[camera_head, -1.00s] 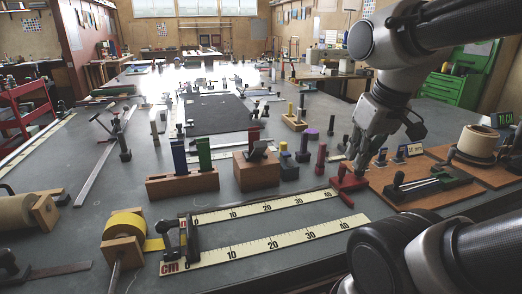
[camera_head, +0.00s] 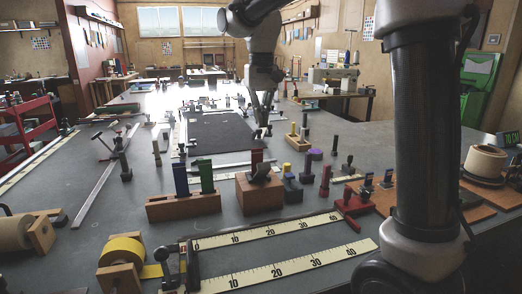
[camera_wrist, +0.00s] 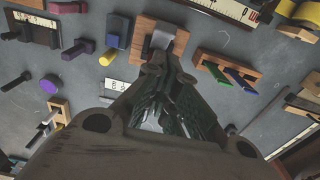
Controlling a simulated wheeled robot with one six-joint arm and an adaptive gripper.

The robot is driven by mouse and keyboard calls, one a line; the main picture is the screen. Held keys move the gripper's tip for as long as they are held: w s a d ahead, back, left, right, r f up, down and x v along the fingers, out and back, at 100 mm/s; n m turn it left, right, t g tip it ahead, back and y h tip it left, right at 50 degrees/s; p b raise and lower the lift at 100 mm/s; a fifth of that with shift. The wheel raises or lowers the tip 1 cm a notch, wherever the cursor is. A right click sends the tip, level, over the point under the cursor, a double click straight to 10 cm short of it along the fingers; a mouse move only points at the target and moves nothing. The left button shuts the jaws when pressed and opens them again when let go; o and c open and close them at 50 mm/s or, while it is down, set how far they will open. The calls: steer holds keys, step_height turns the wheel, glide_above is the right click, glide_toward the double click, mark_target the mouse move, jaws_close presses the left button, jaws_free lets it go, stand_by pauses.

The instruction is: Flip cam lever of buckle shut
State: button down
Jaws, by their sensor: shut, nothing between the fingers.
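I cannot pick out the buckle with certainty. A wooden block (camera_head: 257,192) mid-table carries a dark tilted lever-like piece (camera_head: 260,172); it may be the cam lever. The same block (camera_wrist: 144,34) shows in the wrist view with a grey piece (camera_wrist: 161,40) on top. A red fixture (camera_head: 352,208) sits to its right on the table. My gripper (camera_head: 262,131) hangs above the table beyond the block in the head view. In the wrist view my gripper (camera_wrist: 165,118) is shut and empty, its fingers apart from the block.
A wooden holder (camera_head: 183,208) with blue and green uprights stands left of the block. A dark blue piece (camera_head: 292,190) stands close on its right, near a purple disc (camera_head: 317,154). Yellow tape (camera_head: 122,250) and rulers (camera_head: 290,266) lie in front. A dark mat (camera_head: 220,133) lies behind.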

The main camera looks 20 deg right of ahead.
mark_target(261, 150)
stand_by(0.3)
step_height(261, 150, down, 10)
steer(key=shift+w, duration=0.1)
stand_by(0.4)
stand_by(0.3)
